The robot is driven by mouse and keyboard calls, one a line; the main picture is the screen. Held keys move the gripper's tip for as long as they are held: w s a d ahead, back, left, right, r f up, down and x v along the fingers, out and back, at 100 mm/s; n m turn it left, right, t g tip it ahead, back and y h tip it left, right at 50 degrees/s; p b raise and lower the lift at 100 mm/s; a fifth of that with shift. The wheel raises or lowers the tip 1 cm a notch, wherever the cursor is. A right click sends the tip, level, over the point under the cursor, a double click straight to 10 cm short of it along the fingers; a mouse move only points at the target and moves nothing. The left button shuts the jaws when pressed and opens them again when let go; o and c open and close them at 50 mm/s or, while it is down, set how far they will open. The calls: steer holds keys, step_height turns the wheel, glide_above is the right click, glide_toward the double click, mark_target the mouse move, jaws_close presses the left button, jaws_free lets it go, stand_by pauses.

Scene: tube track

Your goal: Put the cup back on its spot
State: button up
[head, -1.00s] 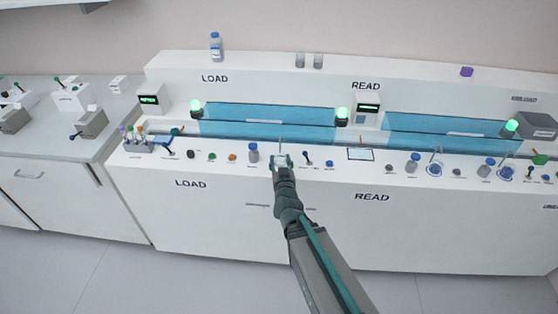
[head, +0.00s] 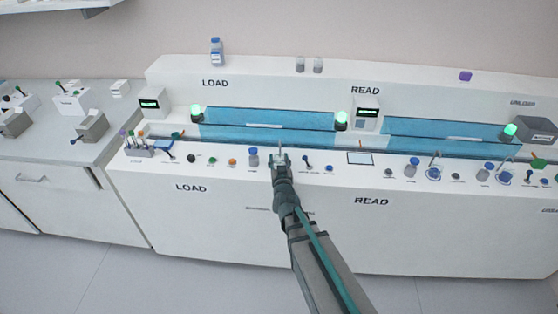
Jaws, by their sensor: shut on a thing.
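My gripper (head: 280,158) is at the front ledge of the long white console, between a blue-capped jar (head: 253,158) and a small dark lever (head: 306,162). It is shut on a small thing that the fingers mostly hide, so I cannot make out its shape. A thin upright piece stands just behind the fingertips. Two small grey cup-like containers (head: 300,64) stand on the console's top shelf. I cannot tell which thing is the task's cup, and no marked empty spot for it can be made out.
Several knobs, jars and hooped stands line the ledge at right, including a blue-ringed stand (head: 433,172). A tube rack (head: 138,150) is at the ledge's left end. Blue track windows (head: 265,120) and green lamps (head: 341,120) lie behind. The floor in front is clear.

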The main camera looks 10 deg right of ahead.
steer(key=o, duration=1.1)
